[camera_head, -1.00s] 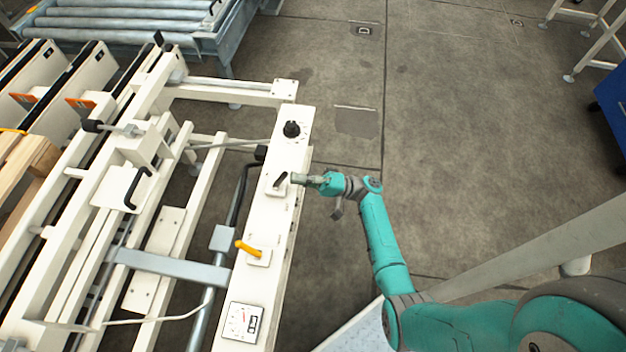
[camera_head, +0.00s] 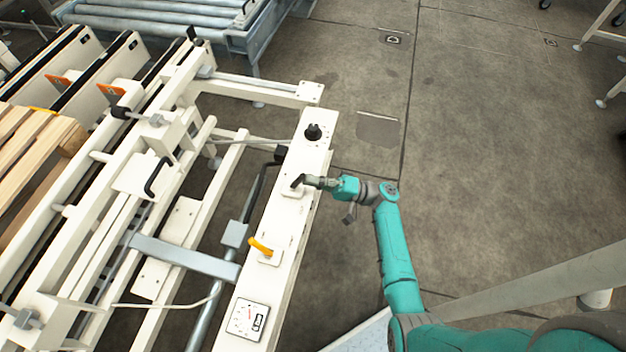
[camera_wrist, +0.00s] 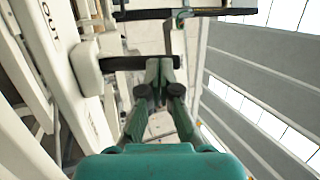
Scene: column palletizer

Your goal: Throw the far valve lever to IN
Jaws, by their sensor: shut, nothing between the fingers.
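The far lever, a short black handle (camera_head: 297,181), sits on a white plate on the white panel (camera_head: 279,213). It slants up and to the right in the head view. My gripper (camera_head: 307,181) is shut and empty, at the lever's right side, with its tips very close to it. In the wrist view the black lever (camera_wrist: 120,63) reaches right from a white hub, just beyond my fingertips (camera_wrist: 160,68). I cannot tell if they touch. Dark lettering (camera_wrist: 50,15) shows on the panel, partly cut off. The IN mark is not readable.
White machine frames and a wooden pallet (camera_head: 35,150) lie left. Open floor (camera_head: 490,170) lies right.

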